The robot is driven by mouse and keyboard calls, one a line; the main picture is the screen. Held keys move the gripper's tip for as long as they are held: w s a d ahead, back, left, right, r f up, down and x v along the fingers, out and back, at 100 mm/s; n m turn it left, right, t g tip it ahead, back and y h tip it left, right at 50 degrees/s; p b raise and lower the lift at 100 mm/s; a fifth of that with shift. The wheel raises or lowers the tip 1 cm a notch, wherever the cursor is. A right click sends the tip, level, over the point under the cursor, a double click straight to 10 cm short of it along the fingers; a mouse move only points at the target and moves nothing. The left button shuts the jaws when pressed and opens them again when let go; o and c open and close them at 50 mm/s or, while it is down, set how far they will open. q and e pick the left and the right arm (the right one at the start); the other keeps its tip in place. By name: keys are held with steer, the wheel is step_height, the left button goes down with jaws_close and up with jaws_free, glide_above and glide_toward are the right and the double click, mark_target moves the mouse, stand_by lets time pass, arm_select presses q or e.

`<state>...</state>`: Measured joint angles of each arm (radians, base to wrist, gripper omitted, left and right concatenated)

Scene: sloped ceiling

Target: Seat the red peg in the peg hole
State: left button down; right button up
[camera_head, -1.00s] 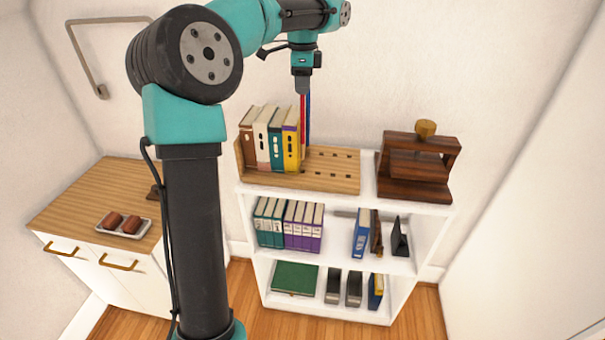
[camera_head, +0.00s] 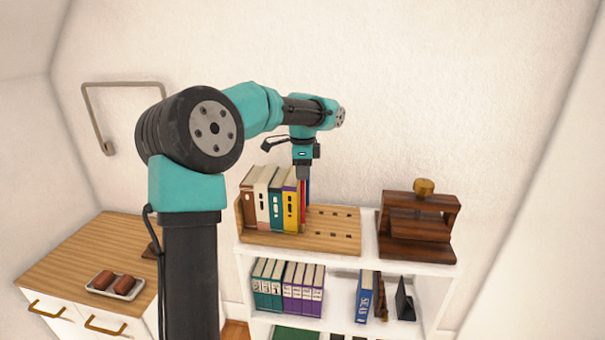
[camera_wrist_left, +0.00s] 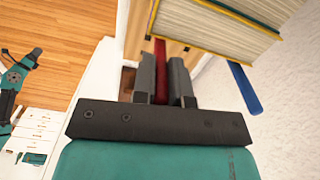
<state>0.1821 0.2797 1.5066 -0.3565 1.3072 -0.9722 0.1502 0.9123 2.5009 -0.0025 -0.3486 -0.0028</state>
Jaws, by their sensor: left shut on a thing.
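My left gripper (camera_head: 302,174) is shut on a thin red piece (camera_head: 303,193), which I take for the red peg. The piece stands upright just right of the yellow book (camera_head: 291,207). In the left wrist view the red piece (camera_wrist_left: 160,72) sits between the two grey fingers (camera_wrist_left: 164,80). The pale wooden board (camera_head: 334,222) on the shelf top has several small dark holes to the right of the books. The foot of the red piece is hard to see, so I cannot tell whether it is in a hole. My right gripper is not in view.
A thin blue piece (camera_head: 308,188) stands close behind the red one, and shows in the wrist view (camera_wrist_left: 245,88). Several books stand left of it. A dark wooden press (camera_head: 418,228) stands at right. The board's right part is clear.

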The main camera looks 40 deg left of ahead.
arm_select(q)
steer(key=shift+f, duration=0.35)
steer(key=c, duration=1.1)
jaws_free()
steer(key=shift+c, duration=0.2)
step_height(320, 180, up, 12)
steer(key=shift+r, duration=0.15)
